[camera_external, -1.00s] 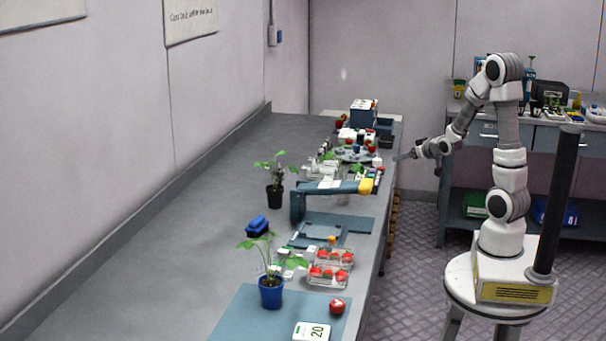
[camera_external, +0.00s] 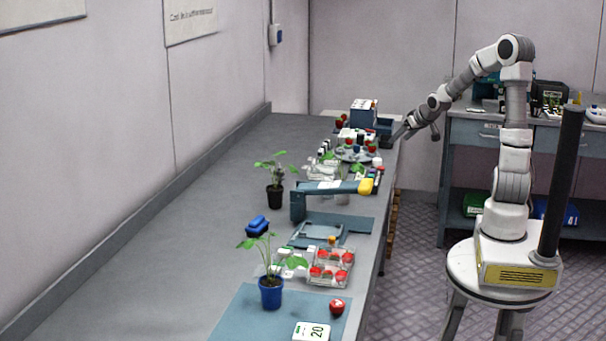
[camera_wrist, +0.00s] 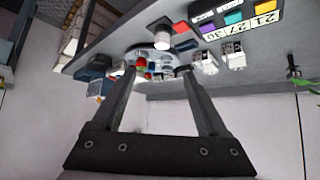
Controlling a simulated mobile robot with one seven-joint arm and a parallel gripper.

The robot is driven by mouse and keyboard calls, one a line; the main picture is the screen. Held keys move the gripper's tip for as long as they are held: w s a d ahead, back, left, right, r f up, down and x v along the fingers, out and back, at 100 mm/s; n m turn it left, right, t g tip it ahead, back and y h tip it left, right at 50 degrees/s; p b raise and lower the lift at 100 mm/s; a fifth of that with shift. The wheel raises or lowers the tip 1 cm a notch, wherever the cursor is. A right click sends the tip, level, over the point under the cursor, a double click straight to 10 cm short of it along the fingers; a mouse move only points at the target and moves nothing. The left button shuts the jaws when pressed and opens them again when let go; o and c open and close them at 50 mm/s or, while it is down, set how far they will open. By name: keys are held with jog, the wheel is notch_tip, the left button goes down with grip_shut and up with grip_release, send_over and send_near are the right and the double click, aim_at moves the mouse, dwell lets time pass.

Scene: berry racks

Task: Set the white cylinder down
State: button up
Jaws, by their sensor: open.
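A small white cylinder (camera_external: 377,161) stands on the long grey bench near its right edge, beside a round plate (camera_external: 353,154) with red and blue pieces. In the wrist view, a white cylinder (camera_wrist: 161,40) shows above and beyond the fingertips, clear of both. My gripper (camera_external: 394,141) is at the bench's right edge, a little behind and to the right of the cylinder. In the wrist view, my gripper (camera_wrist: 160,72) has its two fingers spread with nothing held between them.
A blue and white box (camera_external: 363,112) stands behind the plate. A blue-grey arm-like device (camera_external: 330,188) with a yellow end is nearer the camera. Potted plants and clear berry boxes (camera_external: 329,266) stand further forward. The bench's left side is mostly clear.

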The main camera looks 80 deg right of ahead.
jog(key=b, duration=0.8)
send_near(378, 159)
jog(key=x, duration=0.4)
jog(key=shift+d+f, duration=0.1)
jog(key=shift+f, duration=0.2)
jog(key=shift+w+b+x, duration=0.2)
jog(key=shift+b+x, duration=1.3)
jog(key=shift+x, duration=1.4)
jog(key=shift+r, duration=0.1)
jog(key=shift+c, duration=0.2)
grip_shut()
